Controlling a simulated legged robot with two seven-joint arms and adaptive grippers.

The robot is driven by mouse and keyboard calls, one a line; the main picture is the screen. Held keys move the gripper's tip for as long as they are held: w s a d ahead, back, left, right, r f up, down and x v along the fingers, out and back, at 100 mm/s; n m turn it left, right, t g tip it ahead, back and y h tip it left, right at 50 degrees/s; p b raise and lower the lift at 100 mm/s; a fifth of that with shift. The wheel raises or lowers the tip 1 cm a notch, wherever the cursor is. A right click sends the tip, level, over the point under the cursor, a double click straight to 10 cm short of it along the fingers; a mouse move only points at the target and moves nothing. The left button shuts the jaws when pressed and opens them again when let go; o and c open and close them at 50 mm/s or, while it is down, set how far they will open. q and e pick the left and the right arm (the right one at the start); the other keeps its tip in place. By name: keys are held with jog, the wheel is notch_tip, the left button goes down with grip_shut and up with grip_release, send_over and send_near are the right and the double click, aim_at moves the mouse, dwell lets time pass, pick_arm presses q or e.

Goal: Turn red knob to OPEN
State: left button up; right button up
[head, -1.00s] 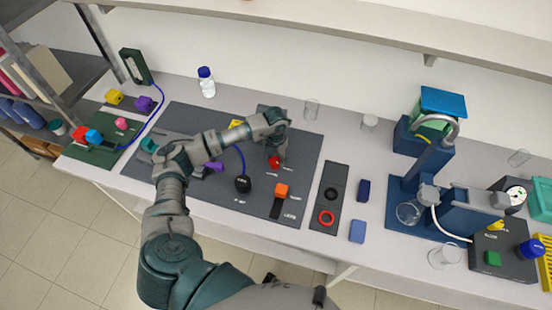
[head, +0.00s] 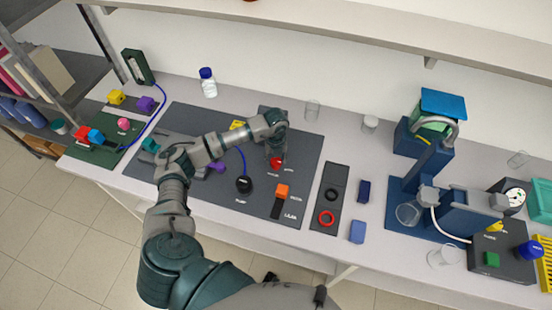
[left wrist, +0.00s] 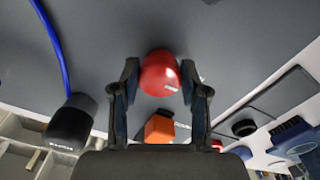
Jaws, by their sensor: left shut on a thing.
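The red knob (head: 277,162) sits on the dark grey panel mat (head: 185,118) near the middle of the bench. My left gripper (head: 277,152) reaches down onto it from above. In the left wrist view, the red knob (left wrist: 160,73) is between the two fingers of the left gripper (left wrist: 160,80), which are shut on it. A short white mark shows on the knob's side. The labels by the knob are too small to read. My right gripper is not in view.
An orange block-like handle (head: 282,190) and a black knob (head: 243,185) with a blue hose stand close in front of the red knob. A blue rig (head: 440,200) stands farther right.

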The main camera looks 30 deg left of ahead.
pick_arm(q)
jog(key=shift+w+a+r, duration=0.1)
jog(key=shift+w+r, duration=0.05)
jog(key=o, duration=1.1)
jog(key=shift+o, duration=0.2)
jog(key=shift+r, duration=0.3)
notch_tip(320, 180, up, 11)
jog(key=shift+a, duration=0.1)
